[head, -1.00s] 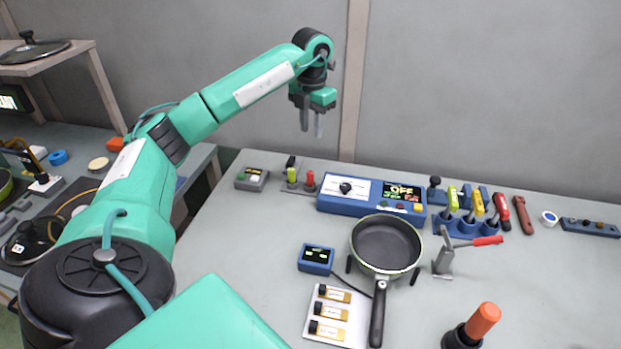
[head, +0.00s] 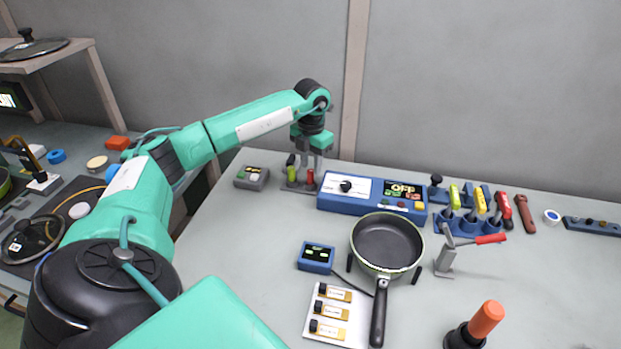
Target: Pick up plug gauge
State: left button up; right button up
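The likely plug gauge is a small fixture with a green-yellow post (head: 291,174) and a red post (head: 310,177) on a dark base at the back of the table, left of the blue control box. My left gripper (head: 311,166) points down just above and behind these posts. Its two fingers look apart, with no object clearly between them. The fingertips overlap the red post in the picture, so I cannot tell whether they touch it. My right gripper is not in view.
A grey box (head: 252,178) stands left of the posts, and a blue control box (head: 371,195) reading OFF stands right.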

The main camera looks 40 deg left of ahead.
aim_at(311, 171)
pick_arm(q)
jog(key=shift+s+f, duration=0.1)
jog(key=shift+f, duration=1.7)
jog(key=c, duration=0.7)
jog(key=shift+o, duration=0.2)
jog(key=shift+r, duration=0.15)
